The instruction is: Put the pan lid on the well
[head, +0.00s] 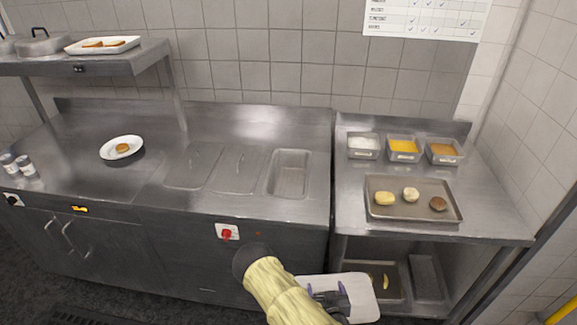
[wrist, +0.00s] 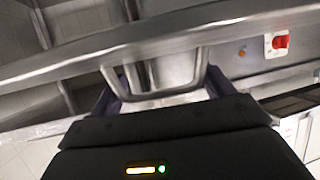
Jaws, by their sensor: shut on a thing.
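The pan lid (head: 362,300) is a flat light-metal rectangle with rounded corners. It is in the head view's lower middle, in front of the counter and below its top. My gripper (head: 328,293), with purple fingers, is shut on the lid's handle. In the wrist view the looped metal handle (wrist: 160,96) shows between the fingers; most of the lid is hidden there. The open well (head: 291,175) is an empty rectangular recess at the right end of the steel counter, up and left of the lid. Two wells beside it are covered by flat lids (head: 239,170).
The counter's front edge, with a red knob (head: 227,233) below it, lies between lid and well. On the right table (head: 490,215) are a tray (head: 425,213) with several food pieces and three ingredient pans (head: 403,148). A plate (head: 122,138) stands far left.

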